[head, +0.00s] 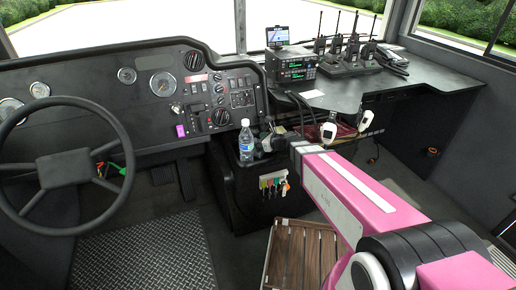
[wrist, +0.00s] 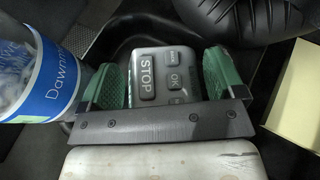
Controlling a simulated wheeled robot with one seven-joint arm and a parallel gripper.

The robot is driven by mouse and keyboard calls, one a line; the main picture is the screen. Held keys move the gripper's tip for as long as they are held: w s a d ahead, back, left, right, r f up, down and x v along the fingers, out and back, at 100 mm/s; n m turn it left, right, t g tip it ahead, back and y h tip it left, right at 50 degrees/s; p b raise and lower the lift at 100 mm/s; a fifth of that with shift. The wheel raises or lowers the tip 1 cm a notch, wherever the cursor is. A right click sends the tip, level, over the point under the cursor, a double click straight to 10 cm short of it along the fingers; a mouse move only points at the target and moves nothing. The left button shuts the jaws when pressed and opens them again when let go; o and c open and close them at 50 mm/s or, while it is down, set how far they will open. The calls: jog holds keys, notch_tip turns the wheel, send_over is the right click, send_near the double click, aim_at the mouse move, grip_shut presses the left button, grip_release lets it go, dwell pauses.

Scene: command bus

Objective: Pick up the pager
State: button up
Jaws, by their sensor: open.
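My gripper (wrist: 164,80) is open, with one green-padded finger on each side of a grey handheld device (wrist: 160,63). The device has raised buttons marked STOP and ON and lies in a dark tray or recess. No label names it as the pager, and the gripper bar hides its near end. I cannot tell whether the fingers touch it. In the head view, my gripper (head: 274,138) is small and dark at the end of my pink arm, just right of the water bottle; the device cannot be made out there.
A water bottle (head: 246,141) stands close to the gripper's left; its blue label (wrist: 58,85) shows in the wrist view. A yellow pad (wrist: 300,110) and a dark object lie to the right. Keys (head: 273,184) hang below. Radios (head: 350,50) stand on the desk behind.

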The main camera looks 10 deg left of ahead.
jog(key=shift+c, duration=0.3)
jog(key=c, duration=0.7)
jog(key=shift+r, duration=0.1)
